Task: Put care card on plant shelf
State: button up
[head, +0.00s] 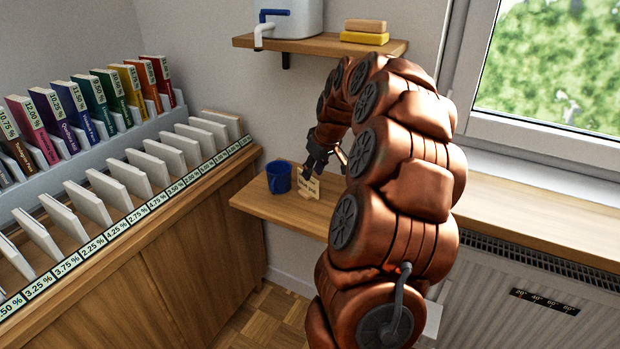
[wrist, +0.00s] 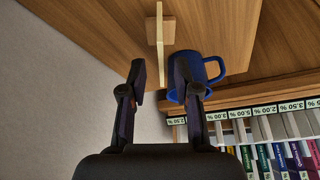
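The care card (head: 308,185) looks like a small pale wooden card on a little foot. It stands upright on the lower wooden shelf (head: 265,204), right of a blue mug (head: 279,177). In the wrist view the card (wrist: 160,50) shows nearly edge-on, with its foot (wrist: 169,31) beside it. My gripper (wrist: 161,78) is open, one finger to each side of the card's near end in that view, with gaps on both sides. In the head view my gripper (head: 325,165) is close above the card. No plant shows, so I cannot tell which shelf is the plant shelf.
An upper shelf (head: 325,44) holds a white canister (head: 292,15) with a blue-handled tap, and a yellow block (head: 364,38) under a wooden one. The mug (wrist: 190,72) is close to one finger. A bookcase (head: 190,215) stands left; a window sill (head: 540,205) and radiator are right.

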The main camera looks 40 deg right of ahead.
jog(key=shift+v, duration=0.85)
jog(key=s+a+f+n+g+y, duration=0.15)
jog(key=s+a, duration=0.25)
jog(key=a, duration=1)
jog(key=s+a+n+g, duration=0.15)
jog(key=s+a, duration=0.25)
jog(key=a, duration=0.9)
jog(key=s+a+f+g, duration=0.1)
jog(key=s+a, duration=0.2)
jog(key=s, duration=0.4)
jog(key=s+a+f+m+g, duration=0.1)
jog(key=s+a+g, duration=0.1)
jog(key=s, duration=0.5)
jog(key=s+a+f+g+h, duration=0.1)
jog(key=s+a+f, duration=0.1)
jog(key=s+a, duration=0.3)
jog(key=shift+s+m, duration=0.4)
jog(key=shift+s, duration=0.65)
jog(key=shift+a+f, duration=0.1)
jog(key=s+p+v, duration=0.2)
jog(key=p+v, duration=0.7)
jog(key=s+r+p+v, duration=0.1)
jog(key=s+p+v, duration=0.1)
jog(key=p+v, duration=0.7)
jog(key=shift+w+r+t, duration=0.2)
jog(key=shift+r+t, duration=0.1)
jog(key=shift+r, duration=0.25)
